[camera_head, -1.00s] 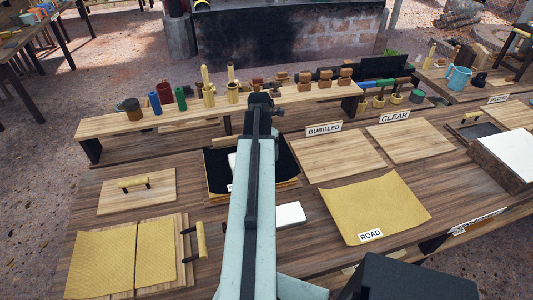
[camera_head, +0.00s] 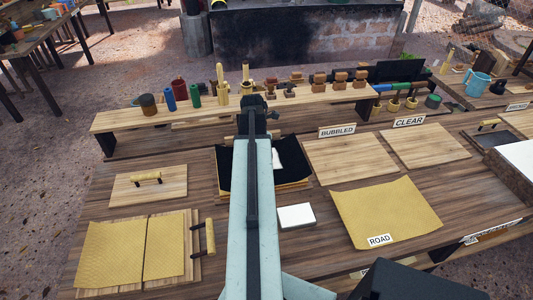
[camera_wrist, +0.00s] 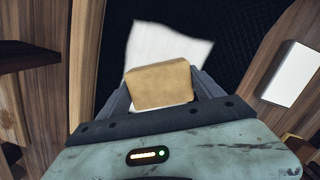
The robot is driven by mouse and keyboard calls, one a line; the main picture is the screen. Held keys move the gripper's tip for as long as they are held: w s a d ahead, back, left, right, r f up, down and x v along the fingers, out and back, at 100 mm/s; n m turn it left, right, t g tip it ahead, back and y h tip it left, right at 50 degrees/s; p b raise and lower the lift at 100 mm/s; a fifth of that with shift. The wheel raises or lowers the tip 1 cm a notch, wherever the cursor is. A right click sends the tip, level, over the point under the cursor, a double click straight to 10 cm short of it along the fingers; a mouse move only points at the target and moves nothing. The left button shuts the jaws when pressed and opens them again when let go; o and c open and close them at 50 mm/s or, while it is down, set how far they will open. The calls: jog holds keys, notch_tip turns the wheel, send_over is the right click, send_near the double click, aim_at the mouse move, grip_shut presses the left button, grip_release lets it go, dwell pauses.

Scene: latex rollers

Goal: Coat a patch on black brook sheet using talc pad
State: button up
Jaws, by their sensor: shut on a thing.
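My gripper (camera_wrist: 160,84) is shut on a tan block-shaped pad (camera_wrist: 161,86), probably the talc pad. The pad is over the black sheet, at the near edge of a white patch (camera_wrist: 168,45). I cannot tell whether it touches the sheet. The black sheet (camera_head: 226,170) lies on a stack of tan sheets in the middle of the table; it also shows in the wrist view (camera_wrist: 235,60).
A white block (camera_head: 296,215) lies in front of the sheet. A tan sheet labelled ROAD (camera_head: 388,205) lies to the right. Boards labelled BUBBLED (camera_head: 348,158) and CLEAR (camera_head: 425,145) lie behind it. A raised shelf (camera_head: 225,115) with rollers and stamps runs along the back.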

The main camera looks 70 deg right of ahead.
jog(key=shift+w+a, duration=0.85)
jog(key=shift+w, duration=0.3)
jog(key=shift+w+a, duration=0.8)
jog(key=shift+w, duration=0.35)
jog(key=shift+w+a, duration=0.85)
jog(key=shift+w, duration=0.3)
jog(key=shift+w+d, duration=0.75)
jog(key=shift+d, duration=0.3)
jog(key=shift+s+d+r, duration=0.1)
jog(key=shift+s+d, duration=0.45)
jog(key=shift+s, duration=0.25)
jog(key=shift+s+d+r, duration=0.1)
jog(key=shift+s+d, duration=0.4)
jog(key=shift+s, duration=0.25)
jog(key=shift+s+d+f, duration=0.1)
jog(key=shift+s+d, duration=0.6)
jog(key=shift+s, duration=0.3)
jog(key=shift+s+d+f, duration=0.1)
jog(key=shift+s+d, duration=0.6)
jog(key=shift+s, duration=0.3)
jog(key=shift+s+d, duration=0.7)
jog(key=shift+s, duration=0.3)
jog(key=shift+s+d+r, duration=0.1)
jog(key=shift+s+d, duration=0.5)
jog(key=shift+s, duration=0.3)
jog(key=shift+s+d, duration=0.6)
jog(key=shift+s, duration=0.3)
notch_tip(320, 180, up, 6)
jog(key=p, duration=0.6)
